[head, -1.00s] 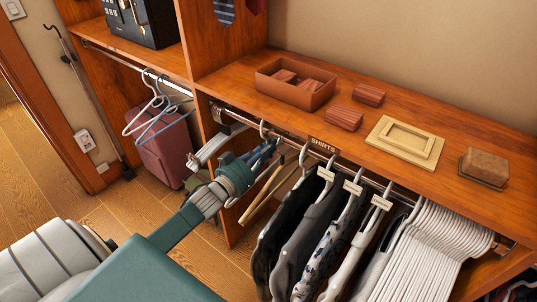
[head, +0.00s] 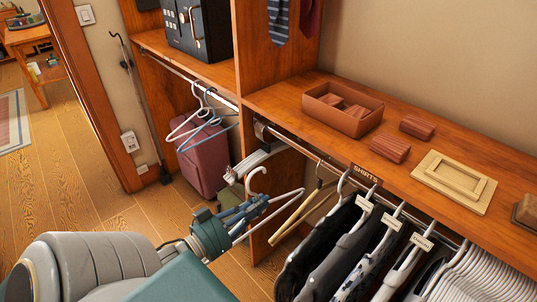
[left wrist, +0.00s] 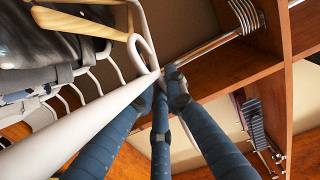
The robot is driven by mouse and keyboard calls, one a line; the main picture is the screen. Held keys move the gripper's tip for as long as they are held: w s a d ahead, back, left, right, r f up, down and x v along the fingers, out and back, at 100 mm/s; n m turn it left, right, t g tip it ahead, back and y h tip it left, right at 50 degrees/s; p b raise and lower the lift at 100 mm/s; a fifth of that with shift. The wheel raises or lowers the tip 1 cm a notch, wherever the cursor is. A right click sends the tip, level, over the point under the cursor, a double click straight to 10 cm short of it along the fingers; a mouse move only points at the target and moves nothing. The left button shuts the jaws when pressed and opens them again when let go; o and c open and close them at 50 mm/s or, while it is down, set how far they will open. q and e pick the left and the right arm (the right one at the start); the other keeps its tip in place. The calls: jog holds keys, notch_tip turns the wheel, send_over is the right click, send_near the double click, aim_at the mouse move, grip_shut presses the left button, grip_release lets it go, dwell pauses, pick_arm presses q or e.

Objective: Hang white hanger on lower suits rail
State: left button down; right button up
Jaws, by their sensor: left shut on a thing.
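My left gripper (head: 250,208) is shut on a white hanger (head: 275,214) below the shirts rail (head: 290,138). The hanger's hook (head: 257,178) stands up above the fingers and looks clear of the rail. In the left wrist view the hanger (left wrist: 75,122) crosses close to the camera beside my dark blue fingers (left wrist: 162,95). A second rail (head: 198,77) in the left bay carries a white hanger (head: 184,128) and a blue-grey one (head: 212,133). No suits label is legible. My right gripper is not in view.
A wooden hanger (head: 298,216) and several dark garments (head: 345,250) hang right of my gripper. A pink suitcase (head: 205,165) stands under the left rail. A wooden divider (head: 240,45) separates the bays. Open floor (head: 100,200) lies to the left.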

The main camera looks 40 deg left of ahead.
pick_arm(q)
jog(key=s+p, duration=0.1)
jog(key=s, duration=0.2)
jog(key=s+p, duration=0.1)
jog(key=s, duration=0.1)
jog(key=s+p, duration=0.1)
jog(key=s, duration=0.2)
jog(key=shift+s+a, duration=0.3)
jog(key=shift+a, duration=0.05)
jog(key=s+a+p, duration=0.1)
jog(key=s+p, duration=0.3)
jog(key=s, duration=1.1)
dwell(0.4)
